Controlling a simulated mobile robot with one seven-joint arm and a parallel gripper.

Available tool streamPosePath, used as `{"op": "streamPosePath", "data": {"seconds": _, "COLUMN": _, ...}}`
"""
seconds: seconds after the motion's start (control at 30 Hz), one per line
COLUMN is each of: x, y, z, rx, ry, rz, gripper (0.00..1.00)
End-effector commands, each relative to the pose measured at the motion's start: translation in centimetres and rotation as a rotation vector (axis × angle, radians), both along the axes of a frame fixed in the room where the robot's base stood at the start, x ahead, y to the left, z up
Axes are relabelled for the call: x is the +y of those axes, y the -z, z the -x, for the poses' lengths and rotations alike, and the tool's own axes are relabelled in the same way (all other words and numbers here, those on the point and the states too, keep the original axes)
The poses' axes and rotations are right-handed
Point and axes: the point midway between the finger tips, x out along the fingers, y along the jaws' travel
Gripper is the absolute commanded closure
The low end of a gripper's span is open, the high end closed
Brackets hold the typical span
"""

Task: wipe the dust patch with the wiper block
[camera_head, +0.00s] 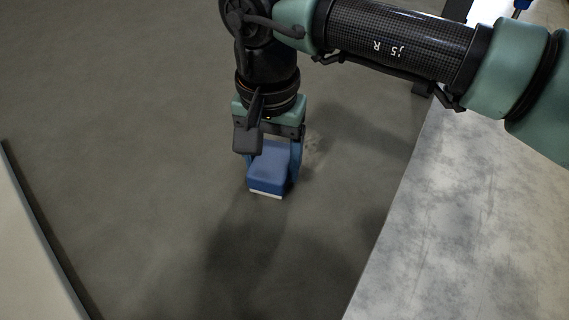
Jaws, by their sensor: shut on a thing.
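The wiper block (268,170) is blue with a pale strip along its bottom edge. My gripper (272,160) points down in the middle of the view and is shut on the block, with a finger on its right side. The block is at or just above the dark grey surface (150,180); I cannot tell if it touches. A faint pale speckled dust patch (313,146) shows just right of and behind the gripper. Part of it may be hidden behind the gripper and block.
A pale, mottled grey surface (460,220) lies at the right, beyond the dark surface's edge. A light panel (30,260) with a dark edge stands at the lower left. A blue item (521,5) shows at the top right. The dark surface left of the block is clear.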

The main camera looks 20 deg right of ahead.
Motion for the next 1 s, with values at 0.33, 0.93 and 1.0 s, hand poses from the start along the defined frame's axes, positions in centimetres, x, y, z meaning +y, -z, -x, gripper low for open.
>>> {"op": "streamPosePath", "data": {"seconds": 0.33, "x": 1.5, "y": 0.1, "z": -1.9, "rx": 0.001, "ry": 0.0, "rz": -0.001, "gripper": 0.75}}
{"op": "streamPosePath", "data": {"seconds": 0.93, "x": 0.4, "y": 0.0, "z": -3.8, "rx": 0.001, "ry": 0.003, "rz": -0.001, "gripper": 0.75}}
{"op": "streamPosePath", "data": {"seconds": 1.0, "x": 0.1, "y": -0.1, "z": -4.4, "rx": 0.001, "ry": 0.003, "rz": -0.001, "gripper": 0.75}}
